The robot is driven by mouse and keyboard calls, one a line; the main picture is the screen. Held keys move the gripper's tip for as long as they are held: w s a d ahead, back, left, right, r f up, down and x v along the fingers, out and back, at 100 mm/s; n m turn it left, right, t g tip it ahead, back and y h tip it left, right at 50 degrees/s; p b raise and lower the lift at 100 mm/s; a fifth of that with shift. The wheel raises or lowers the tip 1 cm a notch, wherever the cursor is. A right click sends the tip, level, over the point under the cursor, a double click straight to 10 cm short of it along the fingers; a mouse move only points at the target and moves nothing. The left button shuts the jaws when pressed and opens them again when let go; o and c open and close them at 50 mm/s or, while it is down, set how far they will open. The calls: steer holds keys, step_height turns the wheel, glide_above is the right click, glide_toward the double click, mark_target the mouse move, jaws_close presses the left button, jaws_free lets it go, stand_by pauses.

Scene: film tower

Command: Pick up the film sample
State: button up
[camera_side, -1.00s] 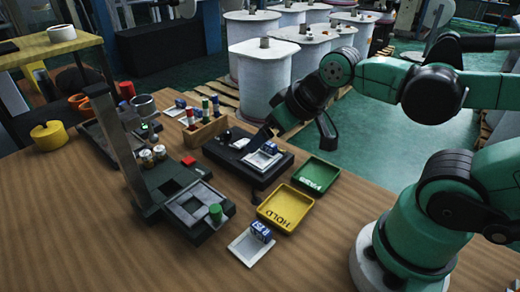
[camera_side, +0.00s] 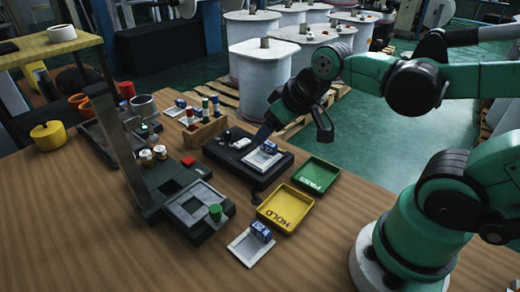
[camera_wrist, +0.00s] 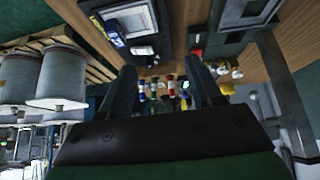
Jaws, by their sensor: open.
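A pale square film sample with a blue tag (camera_side: 263,157) lies on a black device on the wooden table. It also shows in the wrist view as a framed pale square (camera_wrist: 133,20) at the top, beyond my fingers. A similar sample with a blue tag (camera_side: 248,248) lies on the table near the front, and another (camera_side: 177,109) lies behind the vial rack. Which one is meant, I cannot tell. My gripper (camera_side: 296,133) is open and empty, above and beside the black device. Its two fingers also show spread apart in the wrist view (camera_wrist: 160,88).
A dark upright post (camera_side: 116,140) rises at left.

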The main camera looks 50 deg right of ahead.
steer(key=g, duration=0.2)
glide_above(270, 144)
steer(key=s, duration=0.2)
step_height(270, 144, down, 5)
steer(key=shift+s+r, duration=0.1)
steer(key=shift+r, duration=0.1)
steer(key=shift+x, duration=2.75)
jaws_close()
